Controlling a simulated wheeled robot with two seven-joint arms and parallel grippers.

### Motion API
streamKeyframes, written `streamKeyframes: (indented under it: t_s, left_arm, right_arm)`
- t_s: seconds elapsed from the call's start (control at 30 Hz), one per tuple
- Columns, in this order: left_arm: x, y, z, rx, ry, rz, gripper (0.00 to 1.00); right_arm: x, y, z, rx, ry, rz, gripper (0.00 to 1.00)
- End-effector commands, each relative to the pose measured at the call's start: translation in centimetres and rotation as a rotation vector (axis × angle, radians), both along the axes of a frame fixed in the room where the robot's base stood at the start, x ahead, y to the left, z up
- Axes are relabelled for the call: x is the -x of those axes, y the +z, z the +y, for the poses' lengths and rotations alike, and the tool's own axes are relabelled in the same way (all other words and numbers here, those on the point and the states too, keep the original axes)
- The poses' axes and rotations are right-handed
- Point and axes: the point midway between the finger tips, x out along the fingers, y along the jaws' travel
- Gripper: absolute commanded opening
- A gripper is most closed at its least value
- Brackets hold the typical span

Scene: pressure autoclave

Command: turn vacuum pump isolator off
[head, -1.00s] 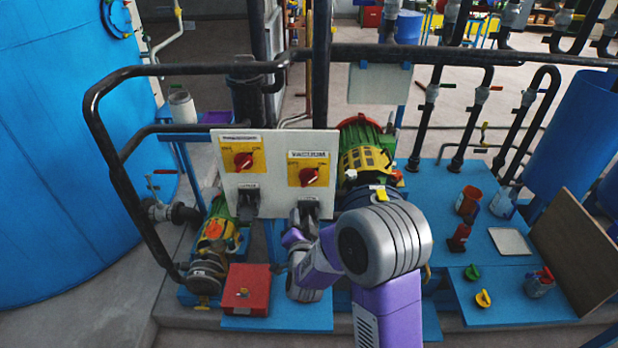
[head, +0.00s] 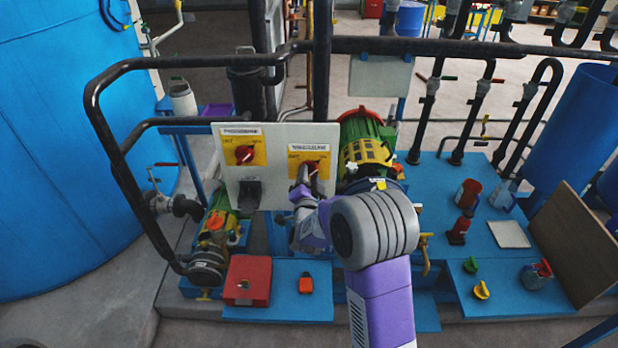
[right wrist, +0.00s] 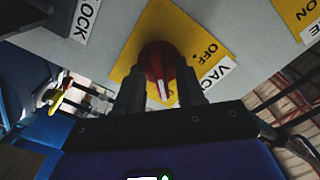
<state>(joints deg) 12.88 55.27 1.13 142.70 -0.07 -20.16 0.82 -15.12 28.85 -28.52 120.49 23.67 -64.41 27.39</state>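The vacuum isolator is a red rotary knob (head: 314,167) on a yellow plate, at the right of a pale panel (head: 280,193). In the right wrist view the knob (right wrist: 158,62) has a white mark, and "OFF" is printed beside it. My right gripper (head: 303,188) is up at this knob from below. Its two fingers (right wrist: 160,95) lie on either side of the knob, close to it. I cannot tell whether they press on it. The arm and gripper hide the panel's lower right. My left gripper is not in view.
A second red knob (head: 244,154) on a yellow plate is left on the panel, with a dark fitting (head: 250,193) below it. Black pipe rails (head: 112,150) frame the panel. A red box (head: 247,281) and an orange-red item (head: 305,284) lie on the blue base.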

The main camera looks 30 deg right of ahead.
Motion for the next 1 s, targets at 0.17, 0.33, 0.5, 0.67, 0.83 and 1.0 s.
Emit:
streamKeyframes:
  t_s: [0.17, 0.33, 0.5, 0.67, 0.83, 1.0]
  left_arm:
    - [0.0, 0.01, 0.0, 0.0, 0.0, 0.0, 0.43]
    - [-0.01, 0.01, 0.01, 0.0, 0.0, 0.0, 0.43]
    - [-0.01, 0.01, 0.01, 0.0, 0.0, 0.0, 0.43]
    - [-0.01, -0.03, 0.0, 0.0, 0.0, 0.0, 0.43]
    - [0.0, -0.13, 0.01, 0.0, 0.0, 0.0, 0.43]
    - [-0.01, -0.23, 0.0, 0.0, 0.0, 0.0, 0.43]
  right_arm:
    - [0.02, -0.01, 0.0, 0.0, 0.0, 0.0, 0.2]
    - [0.03, 0.01, 0.01, 0.0, 0.0, 0.0, 0.0]
    - [0.04, 0.01, 0.01, 0.002, 0.0, 0.001, 0.0]
    - [0.03, 0.0, 0.02, 0.021, 0.0, 0.013, 0.0]
    - [0.04, -0.02, 0.03, 0.081, 0.0, 0.05, 0.0]
    - [0.03, -0.02, 0.04, 0.186, 0.0, 0.114, 0.0]
